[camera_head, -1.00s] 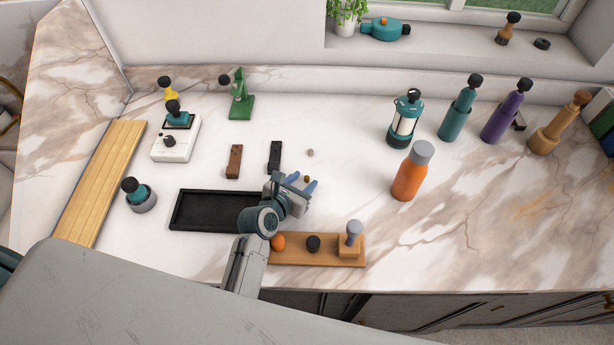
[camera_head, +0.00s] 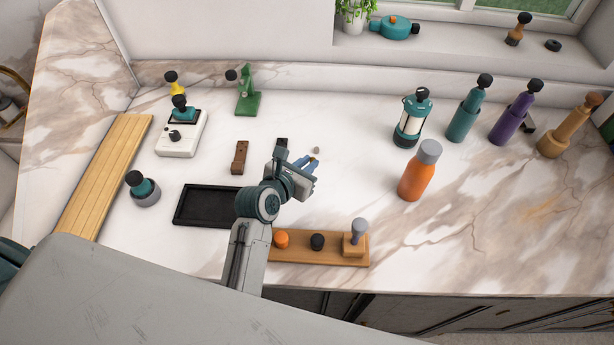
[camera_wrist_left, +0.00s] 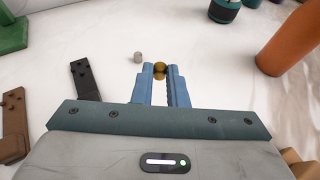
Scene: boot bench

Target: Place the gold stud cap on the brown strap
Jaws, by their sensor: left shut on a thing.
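My left gripper (camera_head: 309,162) is shut on the gold stud cap (camera_wrist_left: 160,68), which shows as a small round gold piece between the blue fingertips in the left wrist view. In the head view the cap is tiny at the fingertips. The brown strap (camera_head: 240,157) lies flat on the counter to the left of the gripper, and its edge shows in the left wrist view (camera_wrist_left: 14,122). A black strap (camera_wrist_left: 84,79) lies between the brown strap and the gripper; my arm partly hides it in the head view. My right gripper does not show.
A small grey cap (camera_wrist_left: 138,57) sits just beyond the fingers. A black tray (camera_head: 205,206) and a wooden board with knobs (camera_head: 337,257) lie in front. An orange bottle (camera_head: 416,175) stands to the right. The counter around the brown strap is mostly clear.

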